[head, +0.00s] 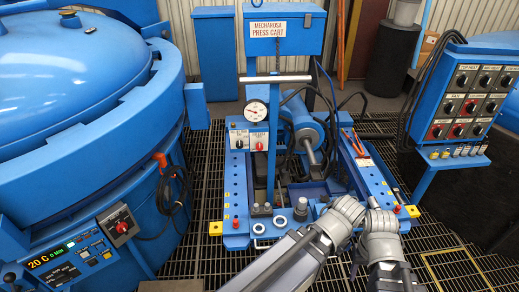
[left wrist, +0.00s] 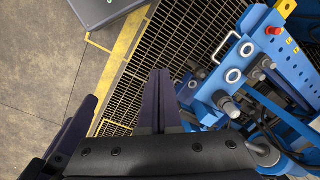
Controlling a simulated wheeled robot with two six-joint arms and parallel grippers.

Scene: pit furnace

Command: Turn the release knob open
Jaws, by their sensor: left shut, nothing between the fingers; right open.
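The press cart's small valve panel shows in the head view with a black knob (head: 240,144) and a red knob (head: 258,146). Their labels are too small to read, so I cannot tell which is the release knob. A pressure gauge (head: 256,111) sits just above. My left gripper (left wrist: 162,102) is shut and empty above the floor grating in the left wrist view, beside the cart's front. The knobs do not show there.
A blue furnace with a round lid (head: 75,75) stands on the left, with a control box and red knob (head: 119,226). A switch panel (head: 470,95) stands on the right. The cart's front has bolts and rings (head: 280,221). Open grating (head: 205,170) lies between furnace and cart.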

